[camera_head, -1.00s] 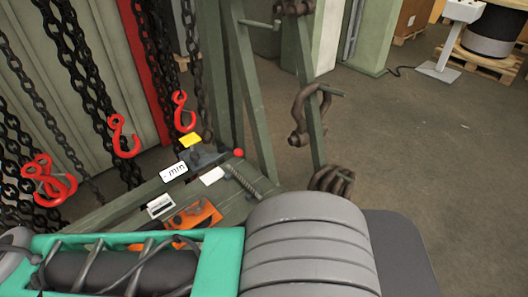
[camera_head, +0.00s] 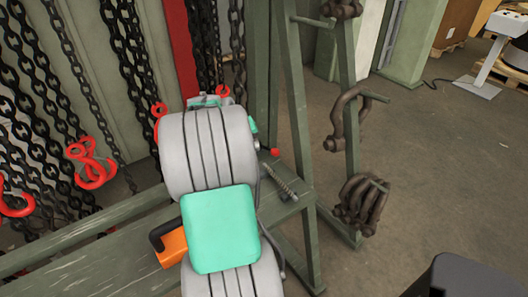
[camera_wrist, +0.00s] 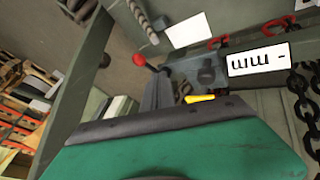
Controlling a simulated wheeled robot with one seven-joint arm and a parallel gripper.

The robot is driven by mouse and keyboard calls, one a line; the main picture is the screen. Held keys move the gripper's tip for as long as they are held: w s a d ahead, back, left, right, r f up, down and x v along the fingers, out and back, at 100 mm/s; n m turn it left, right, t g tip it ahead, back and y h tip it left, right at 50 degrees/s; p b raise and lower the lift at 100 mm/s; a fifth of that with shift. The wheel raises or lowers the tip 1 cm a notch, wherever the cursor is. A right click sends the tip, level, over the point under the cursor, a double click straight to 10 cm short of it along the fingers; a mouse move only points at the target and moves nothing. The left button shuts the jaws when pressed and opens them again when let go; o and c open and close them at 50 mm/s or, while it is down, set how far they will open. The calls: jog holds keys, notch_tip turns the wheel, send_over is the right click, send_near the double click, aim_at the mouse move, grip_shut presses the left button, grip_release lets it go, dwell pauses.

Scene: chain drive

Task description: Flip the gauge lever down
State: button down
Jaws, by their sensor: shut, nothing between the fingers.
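The gauge lever is a short dark rod ending in a red ball knob (camera_wrist: 139,59). The knob also shows in the head view (camera_head: 275,152), just right of my arm. The rod runs into a grey gauge block beside a white "mm" label (camera_wrist: 257,60). My gripper (camera_wrist: 158,76) is shut and empty, its narrow grey fingers close to the lever rod, just below the knob in the wrist view. I cannot tell whether they touch. In the head view my arm hides the fingers, gauge block and label. The lever's exact tilt is hard to judge.
A coil spring (camera_head: 278,183) lies on the green bench (camera_head: 95,265) near the knob. A white card (camera_wrist: 188,30) and a yellow piece (camera_wrist: 200,98) sit by the gauge. Black chains (camera_head: 125,45) and red hooks (camera_head: 90,165) hang behind. An orange tool (camera_head: 173,246) is partly hidden.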

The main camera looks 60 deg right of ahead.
jog(key=x, duration=0.9)
jog(key=shift+d+f+p, duration=0.1)
jog(key=shift+f+p, duration=0.05)
jog(key=shift+p, duration=0.2)
jog(key=s+d, duration=0.1)
jog(key=s+d+f, duration=0.1)
jog(key=d, duration=0.1)
jog(key=shift+s+d+p, duration=0.15)
jog(key=shift+p, duration=0.2)
